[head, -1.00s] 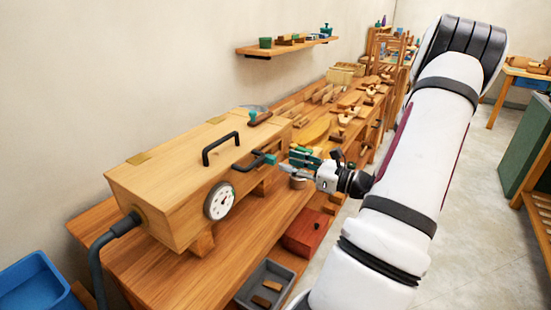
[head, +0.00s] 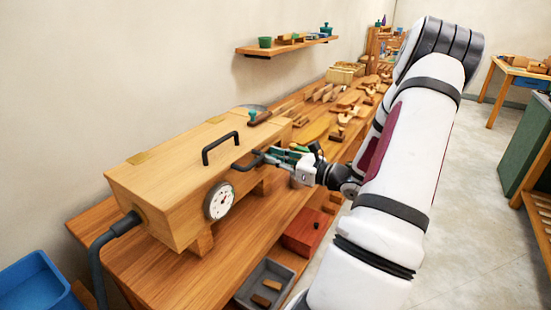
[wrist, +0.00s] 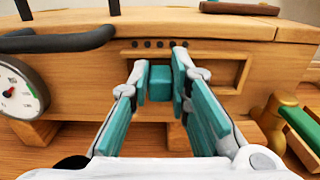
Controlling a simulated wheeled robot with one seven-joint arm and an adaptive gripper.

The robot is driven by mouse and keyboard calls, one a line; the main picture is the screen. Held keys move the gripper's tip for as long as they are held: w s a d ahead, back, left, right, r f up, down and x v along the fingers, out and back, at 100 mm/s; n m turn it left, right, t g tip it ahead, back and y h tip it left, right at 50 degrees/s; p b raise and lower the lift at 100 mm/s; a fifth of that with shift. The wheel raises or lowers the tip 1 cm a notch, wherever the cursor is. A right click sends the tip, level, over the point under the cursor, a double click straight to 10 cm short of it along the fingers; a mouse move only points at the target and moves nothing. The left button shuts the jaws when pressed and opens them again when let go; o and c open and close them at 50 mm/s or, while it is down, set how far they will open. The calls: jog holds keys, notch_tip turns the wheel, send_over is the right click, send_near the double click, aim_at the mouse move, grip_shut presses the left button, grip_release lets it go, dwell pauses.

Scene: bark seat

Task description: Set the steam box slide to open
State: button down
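The wooden steam box (head: 180,180) stands on the bench at left. In the wrist view its front (wrist: 235,45) has a framed recess with a row of small dark holes above it. A teal block-shaped slide knob (wrist: 161,78) sits toward the left of that recess. My gripper (wrist: 160,72) points at the recess, one teal-padded finger on each side of the knob. The fingers look slightly apart from it, though contact is hard to judge. In the head view my gripper (head: 280,156) is at the box's front right and hides the knob.
A dial gauge (head: 220,202) and black handles (head: 221,147) are on the box; one handle is close left of my gripper. A hose (head: 105,240) leaves its left end. A grey tray (head: 265,285) and a red box (head: 304,232) are below. Wooden pieces crowd the bench behind.

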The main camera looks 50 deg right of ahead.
jog(key=shift+w+d, duration=0.2)
jog(key=shift+d, duration=2.5)
jog(key=c, duration=1.5)
grip_release()
jog(key=shift+d, duration=0.1)
jog(key=s, duration=1.2)
jog(key=shift+d, duration=0.4)
